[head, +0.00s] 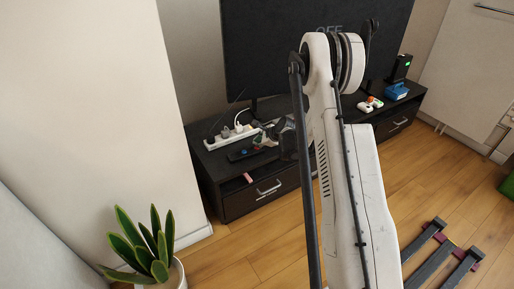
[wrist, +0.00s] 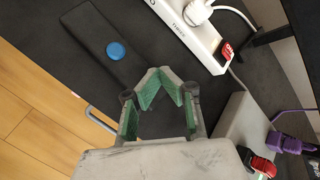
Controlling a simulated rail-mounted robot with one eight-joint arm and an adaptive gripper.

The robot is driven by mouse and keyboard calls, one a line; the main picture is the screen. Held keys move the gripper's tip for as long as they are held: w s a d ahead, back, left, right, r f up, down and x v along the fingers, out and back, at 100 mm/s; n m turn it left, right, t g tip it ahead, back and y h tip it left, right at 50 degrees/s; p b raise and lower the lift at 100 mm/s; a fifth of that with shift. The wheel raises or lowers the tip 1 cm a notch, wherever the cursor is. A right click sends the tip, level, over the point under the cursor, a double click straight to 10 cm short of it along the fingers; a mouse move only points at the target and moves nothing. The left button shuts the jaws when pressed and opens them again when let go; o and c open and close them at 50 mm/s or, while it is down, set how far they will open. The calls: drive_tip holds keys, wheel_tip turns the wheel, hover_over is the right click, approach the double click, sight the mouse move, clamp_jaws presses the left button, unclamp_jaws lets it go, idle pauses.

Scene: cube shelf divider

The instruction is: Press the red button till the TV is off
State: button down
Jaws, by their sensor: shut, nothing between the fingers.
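The TV (head: 270,55) stands on the black cabinet in the head view. Its screen is dark, with grey lettering that looks like "OFF", partly behind my arm. In the wrist view, a white power strip (wrist: 186,28) runs along the cabinet top, with a red button (wrist: 227,50) at its near end. The strip also shows in the head view (head: 232,137). My gripper (wrist: 164,85), with green-lined fingers, is shut and empty. In the wrist view it appears left of and below the red button, with a gap between them in the picture.
A black remote with a blue button (wrist: 115,50) lies on the cabinet (head: 235,201) left of the strip. White plugs (wrist: 198,12) sit in the strip. Purple and red plugs (wrist: 262,166) are at lower right. A potted plant (head: 150,250) stands on the floor.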

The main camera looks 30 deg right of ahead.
sight(257, 148)
drive_tip(key=shift+r, duration=0.1)
drive_tip(key=shift+r+p, duration=1)
drive_tip(key=shift+r, duration=1.4)
drive_tip(key=shift+a+r, duration=0.1)
drive_tip(key=shift+r, duration=0.1)
drive_tip(key=s+a+r+n, duration=0.4)
drive_tip(key=s+a+r, duration=0.1)
drive_tip(key=r, duration=0.4)
drive_tip(key=s+a+r+n+g+h, duration=0.1)
drive_tip(key=s+a+r+n, duration=0.35)
drive_tip(key=r, duration=0.35)
drive_tip(key=s+a+r+n, duration=0.3)
drive_tip(key=s+a+r, duration=0.3)
drive_tip(key=r, duration=0.3)
drive_tip(key=s+a+r+n, duration=0.1)
drive_tip(key=s+a+n, duration=0.25)
drive_tip(key=s, duration=0.55)
drive_tip(key=s+a+r+n+h, duration=0.1)
drive_tip(key=s+a+n, duration=0.1)
drive_tip(key=s+n, duration=0.5)
drive_tip(key=s+a+r+n, duration=0.2)
drive_tip(key=s, duration=1)
wheel_tip(257, 148, up, 15)
drive_tip(key=p, duration=1.5)
drive_tip(key=shift+g+p, duration=0.3)
